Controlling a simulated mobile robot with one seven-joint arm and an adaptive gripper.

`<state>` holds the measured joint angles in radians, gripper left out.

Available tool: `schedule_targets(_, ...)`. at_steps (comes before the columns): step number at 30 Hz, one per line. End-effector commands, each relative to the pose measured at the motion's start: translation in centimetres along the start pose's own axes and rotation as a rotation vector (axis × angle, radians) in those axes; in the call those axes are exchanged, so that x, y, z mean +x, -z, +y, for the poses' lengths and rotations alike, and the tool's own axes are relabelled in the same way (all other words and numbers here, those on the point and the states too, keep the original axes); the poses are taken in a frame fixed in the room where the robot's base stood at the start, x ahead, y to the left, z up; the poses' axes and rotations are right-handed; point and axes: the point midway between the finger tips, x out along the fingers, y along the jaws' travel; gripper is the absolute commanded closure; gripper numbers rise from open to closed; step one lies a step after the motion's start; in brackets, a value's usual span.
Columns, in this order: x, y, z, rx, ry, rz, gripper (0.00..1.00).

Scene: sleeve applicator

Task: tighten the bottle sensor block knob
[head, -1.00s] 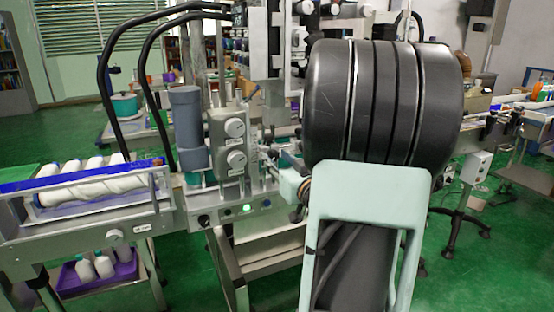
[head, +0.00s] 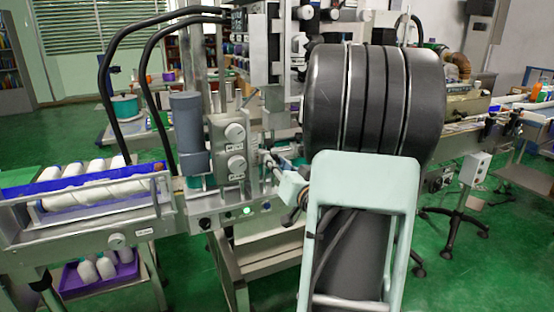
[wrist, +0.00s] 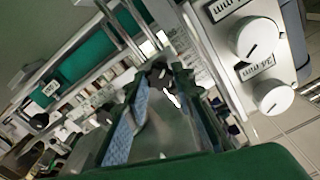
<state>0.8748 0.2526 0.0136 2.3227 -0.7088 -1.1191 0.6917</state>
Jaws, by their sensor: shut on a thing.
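The bottle sensor block knob seems to be the small dark piece (wrist: 162,74) at my fingertips in the wrist view. Its shape is mostly hidden by the fingers. My gripper (wrist: 166,82) has green fingers with a blue inner pad, converging on this piece and shut on it. In the head view my gripper (head: 274,166) reaches left to the metal rods beside the grey machine panel. It is small there, and the knob cannot be made out.
A grey cylinder (head: 187,130) stands further left. White bottles (head: 95,180) lie on the left conveyor. Rods and brackets crowd the gripper.

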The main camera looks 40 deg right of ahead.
Motion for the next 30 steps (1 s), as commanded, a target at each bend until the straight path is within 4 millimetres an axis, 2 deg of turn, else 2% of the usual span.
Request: schedule_targets(30, -0.05, 0.24, 0.03, 0.968, -0.002, 0.0, 1.0)
